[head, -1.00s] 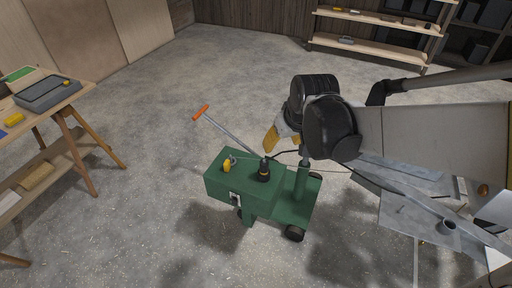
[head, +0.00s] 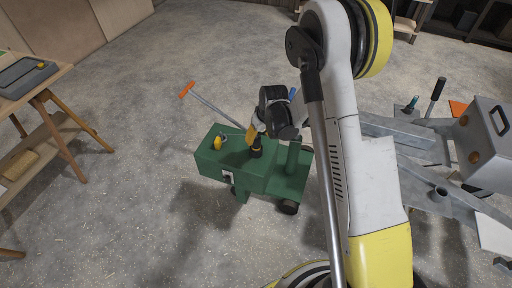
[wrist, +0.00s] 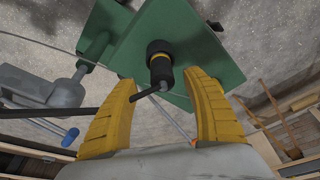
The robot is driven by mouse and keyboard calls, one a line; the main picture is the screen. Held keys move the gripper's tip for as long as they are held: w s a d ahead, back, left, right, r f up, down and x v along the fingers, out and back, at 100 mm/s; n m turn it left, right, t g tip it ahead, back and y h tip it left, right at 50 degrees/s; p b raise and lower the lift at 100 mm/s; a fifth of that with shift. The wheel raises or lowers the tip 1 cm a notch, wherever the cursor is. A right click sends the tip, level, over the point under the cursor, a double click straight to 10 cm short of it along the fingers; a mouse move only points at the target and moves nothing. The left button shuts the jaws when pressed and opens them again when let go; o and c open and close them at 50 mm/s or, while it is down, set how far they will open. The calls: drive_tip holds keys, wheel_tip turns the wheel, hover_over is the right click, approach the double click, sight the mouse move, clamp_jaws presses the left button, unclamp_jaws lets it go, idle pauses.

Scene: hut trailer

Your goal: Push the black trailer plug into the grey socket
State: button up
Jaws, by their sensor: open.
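The black plug (head: 256,151) stands on the top of a green wheeled box. In the wrist view the black plug (wrist: 160,62) has a yellow ring, and a dark cable leaves its near end to the left. My gripper (head: 253,137) is just above it, partly hiding it in the head view. In the wrist view my gripper (wrist: 160,77) is open, its yellow fingers on either side of the plug's near end, with gaps showing. A small pale grey fitting (head: 228,177) with a dark centre is on the box's front face; I cannot tell whether it is the grey socket.
The green box (head: 203,172) also carries a yellow item (head: 218,142) on top. A pole with an orange handle (head: 187,90) rises behind it. A grey metal frame (head: 395,130) is at the right, a wooden workbench (head: 55,85) at the left.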

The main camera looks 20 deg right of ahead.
sight(256, 144)
drive_tip(key=b+x, duration=0.3)
drive_tip(key=x, duration=0.3)
drive_tip(key=shift+a+f, duration=0.1)
drive_tip(key=shift+f, duration=0.2)
drive_tip(key=shift+s+r, duration=0.1)
drive_tip(key=shift+r, duration=0.05)
clamp_jaws()
